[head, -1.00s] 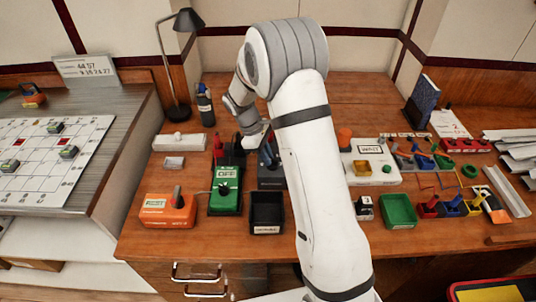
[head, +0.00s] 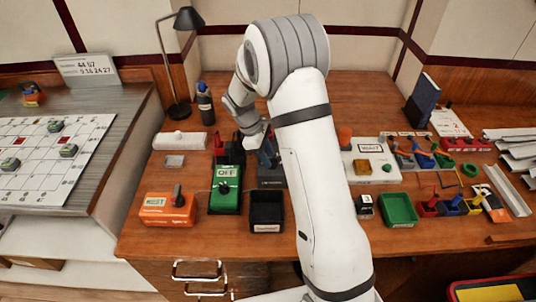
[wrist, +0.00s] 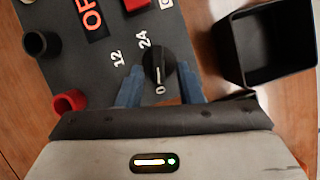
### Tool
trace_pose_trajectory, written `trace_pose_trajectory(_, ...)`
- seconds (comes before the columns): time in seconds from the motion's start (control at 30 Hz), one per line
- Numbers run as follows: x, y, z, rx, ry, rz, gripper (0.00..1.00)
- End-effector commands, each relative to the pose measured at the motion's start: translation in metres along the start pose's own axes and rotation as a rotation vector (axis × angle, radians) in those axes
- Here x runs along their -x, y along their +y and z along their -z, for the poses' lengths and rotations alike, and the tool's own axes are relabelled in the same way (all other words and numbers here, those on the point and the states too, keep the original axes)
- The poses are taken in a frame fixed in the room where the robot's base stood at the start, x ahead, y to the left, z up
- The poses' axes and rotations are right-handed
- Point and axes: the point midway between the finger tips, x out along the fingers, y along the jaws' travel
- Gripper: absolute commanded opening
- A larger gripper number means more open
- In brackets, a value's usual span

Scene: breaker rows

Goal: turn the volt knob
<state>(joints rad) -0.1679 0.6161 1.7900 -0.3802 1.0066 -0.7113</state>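The volt knob (wrist: 158,62) is a round black knob on a dark grey panel (wrist: 110,75), with 0, 12 and 24 printed around it. Its white pointer line is toward the 0. My gripper (wrist: 160,76) has its two blue fingers on either side of the knob, with a small gap showing on each side. It looks open; contact with the knob is not visible.
A black bin (wrist: 265,50) stands close to the right of the panel in the wrist view. Black (wrist: 38,44) and red (wrist: 68,102) sockets stick up on the left. A green unit (head: 225,200) and an orange unit (head: 168,212) stand left of the dark one.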

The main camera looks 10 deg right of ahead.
Motion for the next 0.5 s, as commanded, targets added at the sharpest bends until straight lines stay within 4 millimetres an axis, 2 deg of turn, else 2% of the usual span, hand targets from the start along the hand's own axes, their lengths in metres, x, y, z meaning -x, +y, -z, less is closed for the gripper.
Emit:
trace_pose_trajectory(0.27,0.003,0.001,0.000,-0.001,0.002,-0.003,0.34)
trace_pose_trajectory(0.37,0.013,0.001,0.001,-0.001,0.003,-0.005,0.34)
trace_pose_trajectory(0.5,0.037,0.001,0.001,-0.001,0.004,-0.005,0.34)
